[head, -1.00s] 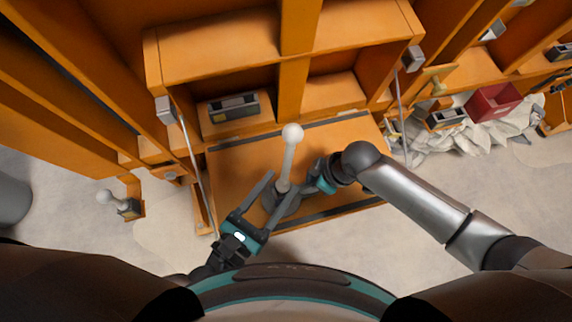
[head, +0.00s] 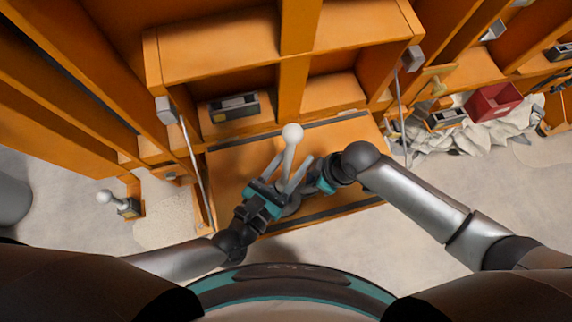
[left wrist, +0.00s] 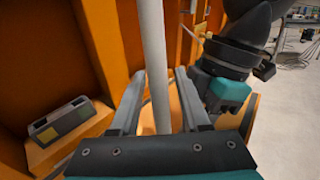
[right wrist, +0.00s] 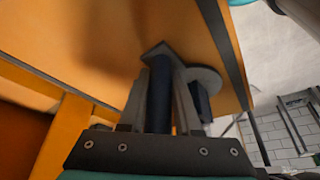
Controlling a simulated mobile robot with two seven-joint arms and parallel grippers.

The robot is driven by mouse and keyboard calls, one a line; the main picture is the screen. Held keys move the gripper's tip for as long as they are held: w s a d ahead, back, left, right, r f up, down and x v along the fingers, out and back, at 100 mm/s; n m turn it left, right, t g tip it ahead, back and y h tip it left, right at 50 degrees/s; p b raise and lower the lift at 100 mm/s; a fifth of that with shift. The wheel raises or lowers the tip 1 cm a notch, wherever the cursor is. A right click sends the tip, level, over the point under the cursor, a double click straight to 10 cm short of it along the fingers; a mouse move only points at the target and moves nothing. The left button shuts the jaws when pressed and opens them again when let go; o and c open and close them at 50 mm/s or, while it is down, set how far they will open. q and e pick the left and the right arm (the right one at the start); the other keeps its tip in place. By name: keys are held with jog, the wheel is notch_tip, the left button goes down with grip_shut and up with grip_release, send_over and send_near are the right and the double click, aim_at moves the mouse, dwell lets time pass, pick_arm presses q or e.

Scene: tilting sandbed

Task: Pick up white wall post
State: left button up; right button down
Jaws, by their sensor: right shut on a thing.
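The white wall post (head: 290,150) stands upright with a round white knob on top, over a dark round base (head: 290,205) on the orange board. Its pale stem also shows in the left wrist view (left wrist: 153,45). My left gripper (head: 289,168) is open, with its two fingers on either side of the stem and visible gaps between. My right gripper (head: 309,186) is low beside the post. In the right wrist view its fingers are shut on a dark cylinder (right wrist: 158,95) at the base. The post's lower end is partly hidden by my grippers.
The orange board (head: 230,170) lies below an orange shelf frame holding a grey box (head: 233,107). Thin rods (head: 195,165) flank the board. A red bin (head: 494,102) sits on white rubble at right. A smaller white-knobbed piece (head: 106,197) is at left.

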aim_at(295, 126)
pick_arm(q)
grip_shut()
dwell(0.3)
jog(key=shift+r, duration=0.1)
jog(key=shift+r, duration=6.35)
